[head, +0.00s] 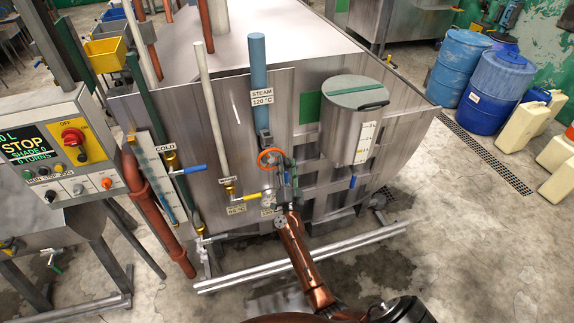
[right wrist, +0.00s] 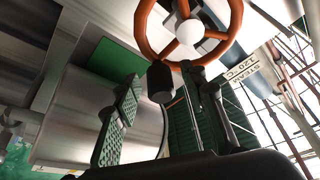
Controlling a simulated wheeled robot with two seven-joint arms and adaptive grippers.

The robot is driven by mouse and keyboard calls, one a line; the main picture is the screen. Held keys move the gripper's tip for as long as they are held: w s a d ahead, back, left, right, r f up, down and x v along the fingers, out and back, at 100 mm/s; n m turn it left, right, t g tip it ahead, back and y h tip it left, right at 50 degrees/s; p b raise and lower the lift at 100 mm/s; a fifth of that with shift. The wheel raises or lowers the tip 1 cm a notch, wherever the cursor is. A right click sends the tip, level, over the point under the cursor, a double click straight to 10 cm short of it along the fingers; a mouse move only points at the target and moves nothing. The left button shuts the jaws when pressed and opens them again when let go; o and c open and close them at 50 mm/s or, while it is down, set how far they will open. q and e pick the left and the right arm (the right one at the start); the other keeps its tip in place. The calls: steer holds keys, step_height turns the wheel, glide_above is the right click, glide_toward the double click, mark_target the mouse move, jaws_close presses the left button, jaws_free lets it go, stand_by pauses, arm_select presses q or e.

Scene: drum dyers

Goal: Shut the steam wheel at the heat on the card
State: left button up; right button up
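The orange steam wheel (head: 262,158) sits below the blue steam pipe (head: 257,62) on the front of the steel vat. A label reading STEAM 120 °C (head: 262,96) is on that pipe. In the right wrist view the wheel (right wrist: 145,42) is at the top, beyond the fingertips, with a pale hub. My right gripper (head: 286,176) is just right of and below the wheel. In the wrist view its fingers (right wrist: 160,108) stand apart with nothing clearly held; contact with the wheel cannot be told. A gauge (head: 268,198) is partly hidden by the gripper. My left gripper is out of view.
A lidded steel pot (head: 352,125) is on the vat right of my gripper. A yellow-handled valve (head: 250,197) and a blue-handled cold valve (head: 188,170) are to the left. A control box (head: 58,150) stands far left.

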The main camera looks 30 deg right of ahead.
steer(key=shift+s, duration=0.1)
steer(key=v, duration=1.1)
steer(key=shift+s+a+f, duration=0.15)
steer(key=shift+s+f, duration=0.05)
steer(key=shift+s, duration=0.15)
